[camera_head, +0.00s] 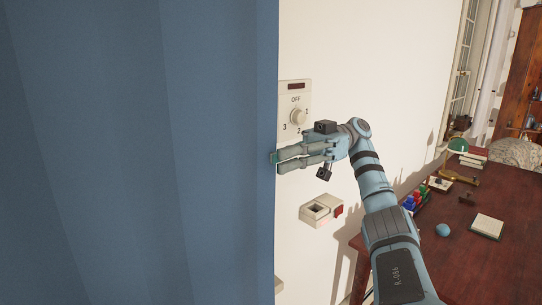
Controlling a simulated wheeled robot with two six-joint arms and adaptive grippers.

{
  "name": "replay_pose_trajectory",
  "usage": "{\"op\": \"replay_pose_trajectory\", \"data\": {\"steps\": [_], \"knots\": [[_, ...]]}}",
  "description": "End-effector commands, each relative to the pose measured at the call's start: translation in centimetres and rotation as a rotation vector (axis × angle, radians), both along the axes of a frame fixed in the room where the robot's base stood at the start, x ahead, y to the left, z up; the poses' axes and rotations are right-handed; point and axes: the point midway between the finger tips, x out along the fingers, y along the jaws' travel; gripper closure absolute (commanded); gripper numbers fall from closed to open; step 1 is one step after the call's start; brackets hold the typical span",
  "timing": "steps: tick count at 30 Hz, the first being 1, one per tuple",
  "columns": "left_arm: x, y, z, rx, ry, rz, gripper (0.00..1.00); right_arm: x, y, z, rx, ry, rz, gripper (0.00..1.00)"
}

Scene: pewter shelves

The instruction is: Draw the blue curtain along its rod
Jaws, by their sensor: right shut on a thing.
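The blue curtain (140,150) hangs in folds and fills the left half of the head view. Its right edge runs nearly straight down beside a cream wall. The rod is out of the frame. My right gripper (275,158) reaches in from the lower right, its fingers pointing left, and is shut on the curtain's right edge. My left gripper is not in view.
A dial panel (294,101) marked OFF and a small box with a red part (320,210) are on the wall by my right gripper. A dark red desk (480,255) at right holds a green lamp (458,145), a blue ball (443,230) and papers.

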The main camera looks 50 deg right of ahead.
Motion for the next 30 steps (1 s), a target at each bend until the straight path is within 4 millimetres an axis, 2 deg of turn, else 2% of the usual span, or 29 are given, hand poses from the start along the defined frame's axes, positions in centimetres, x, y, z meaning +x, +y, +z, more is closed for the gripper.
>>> {"op": "replay_pose_trajectory", "data": {"steps": [7,8,9,30], "knots": [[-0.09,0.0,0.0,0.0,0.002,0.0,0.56,-0.17,-0.24,0.13,0.003,-0.001,-0.009,1.0],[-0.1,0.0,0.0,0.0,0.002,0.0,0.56,-0.17,-0.24,0.13,0.003,-0.001,-0.009,0.9],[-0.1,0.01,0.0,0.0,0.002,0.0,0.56,-0.16,-0.24,0.14,0.003,-0.001,-0.009,0.85],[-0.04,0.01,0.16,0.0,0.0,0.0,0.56,0.25,-0.07,0.18,0.006,-0.002,-0.008,0.85]]}}
